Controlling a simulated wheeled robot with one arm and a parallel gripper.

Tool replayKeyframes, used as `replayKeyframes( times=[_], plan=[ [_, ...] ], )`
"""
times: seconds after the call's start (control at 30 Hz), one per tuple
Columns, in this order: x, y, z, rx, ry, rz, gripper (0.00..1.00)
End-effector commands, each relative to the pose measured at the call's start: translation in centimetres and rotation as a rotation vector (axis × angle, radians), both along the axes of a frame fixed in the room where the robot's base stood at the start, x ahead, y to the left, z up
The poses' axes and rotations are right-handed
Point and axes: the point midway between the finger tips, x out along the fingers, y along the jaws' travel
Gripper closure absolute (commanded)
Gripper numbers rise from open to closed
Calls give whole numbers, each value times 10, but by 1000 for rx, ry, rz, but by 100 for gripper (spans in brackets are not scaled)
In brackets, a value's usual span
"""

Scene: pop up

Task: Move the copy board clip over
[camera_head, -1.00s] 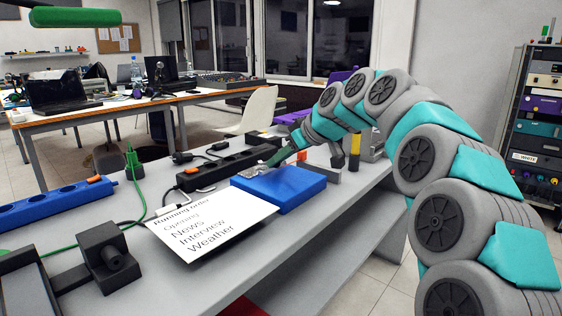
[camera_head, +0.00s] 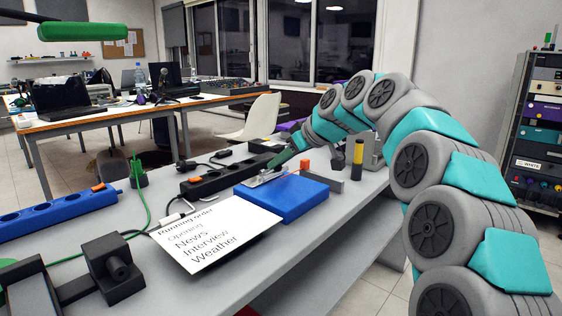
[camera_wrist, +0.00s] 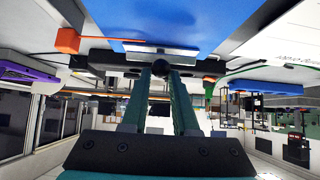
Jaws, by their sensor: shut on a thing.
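The copy board, a white sheet headed "Running order" (camera_head: 215,235), lies on the grey bench at front centre; its white corner shows in the wrist view (camera_wrist: 285,38). A silver clip (camera_head: 262,179) is at the far left edge of a flat blue block (camera_head: 290,199). The wrist view shows the clip as a silver bar (camera_wrist: 158,49) against the blue surface (camera_wrist: 205,18). My gripper (camera_head: 272,163) reaches in from the right. Its teal fingers (camera_wrist: 160,75) close around a small dark round knob at the clip. Whether the clip touches the block is unclear.
A black power strip (camera_head: 225,175) lies behind the block. An orange piece (camera_head: 305,165) and a black-and-yellow cylinder (camera_head: 357,155) stand at its right. A blue power strip (camera_head: 55,212), green cable and black clamp (camera_head: 113,262) occupy the left. The front right bench strip is clear.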

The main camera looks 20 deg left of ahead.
Motion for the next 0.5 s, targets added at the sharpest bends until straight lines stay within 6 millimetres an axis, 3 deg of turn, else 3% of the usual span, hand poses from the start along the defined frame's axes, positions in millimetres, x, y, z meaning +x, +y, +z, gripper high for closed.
replayKeyframes(
  times=[0.5],
  plan=[
    [5, 11, 15, -2, 1, 0, 100]
  ],
)
